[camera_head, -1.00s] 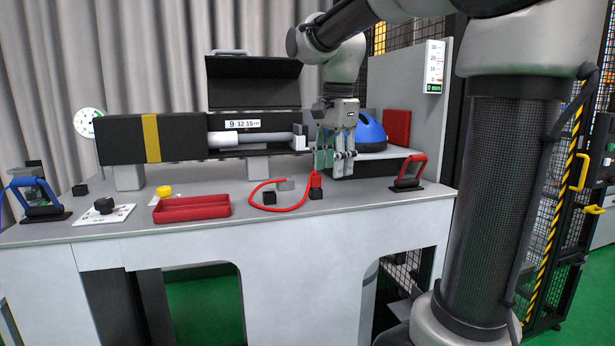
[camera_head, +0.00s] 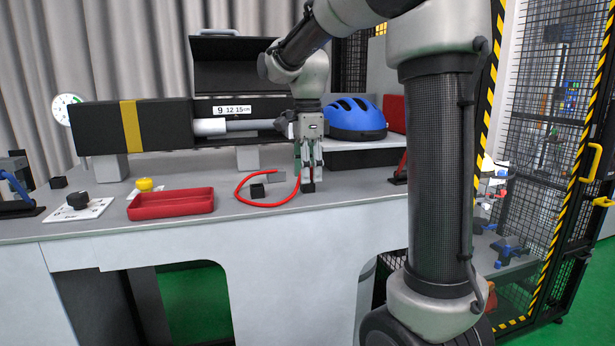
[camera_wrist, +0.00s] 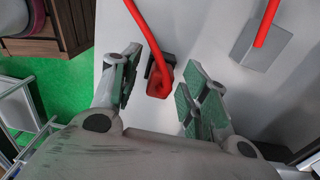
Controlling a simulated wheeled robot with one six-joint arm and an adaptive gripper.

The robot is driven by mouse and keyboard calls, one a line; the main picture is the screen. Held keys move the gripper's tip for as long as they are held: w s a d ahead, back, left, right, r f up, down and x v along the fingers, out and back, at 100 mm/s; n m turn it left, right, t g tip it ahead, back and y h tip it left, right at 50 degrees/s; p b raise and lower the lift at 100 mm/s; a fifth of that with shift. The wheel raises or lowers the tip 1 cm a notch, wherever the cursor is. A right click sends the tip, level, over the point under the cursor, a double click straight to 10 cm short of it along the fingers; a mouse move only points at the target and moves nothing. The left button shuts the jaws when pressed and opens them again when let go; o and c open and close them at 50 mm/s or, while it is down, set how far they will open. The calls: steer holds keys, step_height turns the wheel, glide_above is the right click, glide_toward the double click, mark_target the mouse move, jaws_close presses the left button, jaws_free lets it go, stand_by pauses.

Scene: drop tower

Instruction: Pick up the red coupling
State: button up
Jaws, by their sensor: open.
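The red coupling (camera_wrist: 159,82) is at the end of a red hose (camera_wrist: 148,30) and sits at a small black holder (camera_wrist: 151,64) on the grey bench. My gripper (camera_wrist: 160,76) is open, with one green-padded finger on each side of the coupling in the wrist view. I see no contact between finger and coupling. In the head view my gripper (camera_head: 308,168) points down over the black holder near the bench's front edge and mostly hides the coupling. The hose (camera_head: 240,193) curves away to the left there.
A black block (camera_head: 257,190) and a red tray (camera_head: 171,203) stand to the left. A blue helmet (camera_head: 355,117) lies behind right on a raised shelf. Bare bench top lies around the holder.

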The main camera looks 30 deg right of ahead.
steer(key=c, duration=0.9)
steer(key=shift+o, duration=0.2)
